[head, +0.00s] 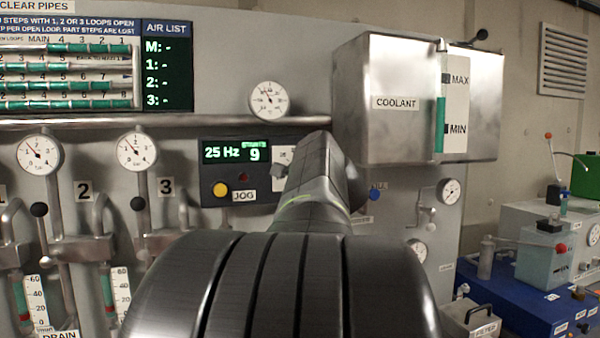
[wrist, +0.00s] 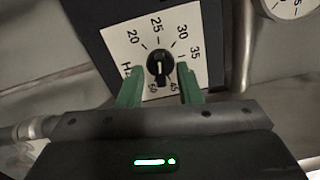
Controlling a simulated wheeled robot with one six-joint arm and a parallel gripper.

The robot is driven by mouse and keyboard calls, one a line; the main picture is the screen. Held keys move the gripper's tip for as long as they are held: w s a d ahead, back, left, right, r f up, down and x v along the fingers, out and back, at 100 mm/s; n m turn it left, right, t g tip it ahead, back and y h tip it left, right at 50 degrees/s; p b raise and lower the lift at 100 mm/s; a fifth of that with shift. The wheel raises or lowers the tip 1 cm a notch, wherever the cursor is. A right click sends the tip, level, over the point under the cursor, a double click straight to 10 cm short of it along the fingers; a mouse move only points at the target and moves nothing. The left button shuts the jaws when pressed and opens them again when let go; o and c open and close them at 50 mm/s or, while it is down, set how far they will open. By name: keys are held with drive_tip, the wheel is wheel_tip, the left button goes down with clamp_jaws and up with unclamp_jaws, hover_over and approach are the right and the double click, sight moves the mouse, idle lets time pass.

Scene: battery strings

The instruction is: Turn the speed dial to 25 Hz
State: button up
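The speed dial (wrist: 159,67) is a black knob with a white mark on a white plate, seen in the wrist view. Numbers 20, 25, 30 and 35 run around its upper side; which one the mark points to is hard to tell. My gripper (wrist: 160,82) has two green fingers, one on each side of the knob, with a visible gap to it. It is open and empty. The display (head: 235,154) in the head view reads 25 Hz, with STARTS 9. In the head view my arm hides the gripper and most of the dial.
A yellow button (head: 220,190) and a small red one sit below the display, near the JOG label. A steel coolant tank (head: 390,90) juts out at upper right. Gauges, pipes and valve levers (head: 138,203) fill the left.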

drive_tip(key=shift+s, duration=0.1)
drive_tip(key=b+v, duration=0.3)
drive_tip(key=v, duration=1)
drive_tip(key=shift+s+b, duration=0.25)
drive_tip(key=shift+b, duration=0.05)
drive_tip(key=shift+d, duration=0.1)
drive_tip(key=p+x, duration=0.3)
drive_tip(key=x, duration=1)
drive_tip(key=shift+w+p, duration=0.35)
drive_tip(key=shift+w, duration=0.05)
drive_tip(key=shift+s, duration=0.15)
